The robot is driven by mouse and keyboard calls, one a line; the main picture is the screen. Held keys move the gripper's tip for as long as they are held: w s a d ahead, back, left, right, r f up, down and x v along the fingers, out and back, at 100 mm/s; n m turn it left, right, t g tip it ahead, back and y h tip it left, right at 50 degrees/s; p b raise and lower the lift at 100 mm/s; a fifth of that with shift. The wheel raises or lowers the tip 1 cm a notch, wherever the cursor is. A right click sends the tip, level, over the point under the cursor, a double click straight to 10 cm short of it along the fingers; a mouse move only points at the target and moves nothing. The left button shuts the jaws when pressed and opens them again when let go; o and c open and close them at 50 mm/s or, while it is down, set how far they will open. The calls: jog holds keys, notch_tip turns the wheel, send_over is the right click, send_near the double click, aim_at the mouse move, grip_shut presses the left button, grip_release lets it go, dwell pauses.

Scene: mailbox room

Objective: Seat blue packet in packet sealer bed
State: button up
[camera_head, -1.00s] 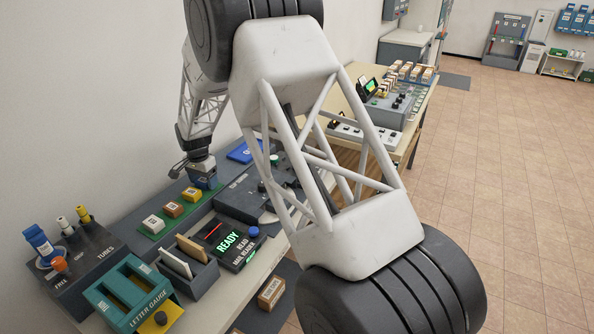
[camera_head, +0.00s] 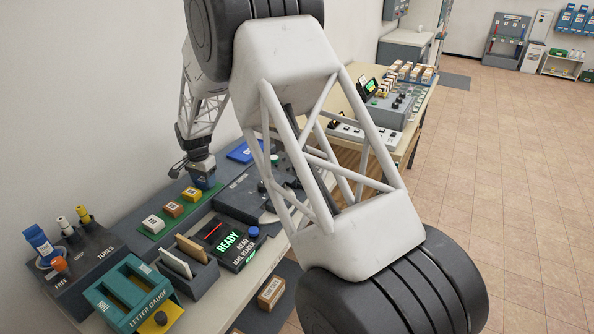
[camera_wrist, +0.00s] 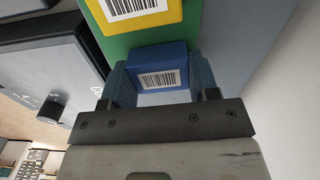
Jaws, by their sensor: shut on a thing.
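A blue packet (camera_wrist: 157,78) with a white barcode label sits between the two fingers of my gripper (camera_wrist: 160,88) in the wrist view. The fingers press on its left and right sides. In the head view my gripper (camera_head: 203,176) points down over the far end of the green strip, and little of the packet shows below it. I cannot tell whether the packet touches the strip. A dark grey machine (camera_head: 240,198), possibly the packet sealer, stands just right of the gripper; my arm hides part of it, and its bed is not clear.
A mail reader (camera_head: 228,243), letter gauge (camera_head: 128,298) and tube rack (camera_head: 85,255) stand nearer. The wall is close behind. A blue flat item (camera_head: 240,152) lies beyond.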

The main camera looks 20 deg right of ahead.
jog(key=shift+r, duration=2.15)
jog(key=w+d+m, duration=0.3)
jog(key=d+m, duration=0.3)
jog(key=d, duration=0.4)
jog(key=w+d+f+m, duration=0.1)
jog(key=w+d+m, duration=0.2)
jog(key=d+m, duration=0.3)
jog(key=w+d+m, duration=0.3)
jog(key=d+m, duration=0.4)
jog(key=d, duration=0.8)
jog(key=shift+w+d+f, duration=0.1)
jog(key=shift+w+f, duration=0.05)
jog(key=shift+f, duration=0.15)
jog(key=shift+f, duration=1.95)
jog(key=shift+f, duration=1)
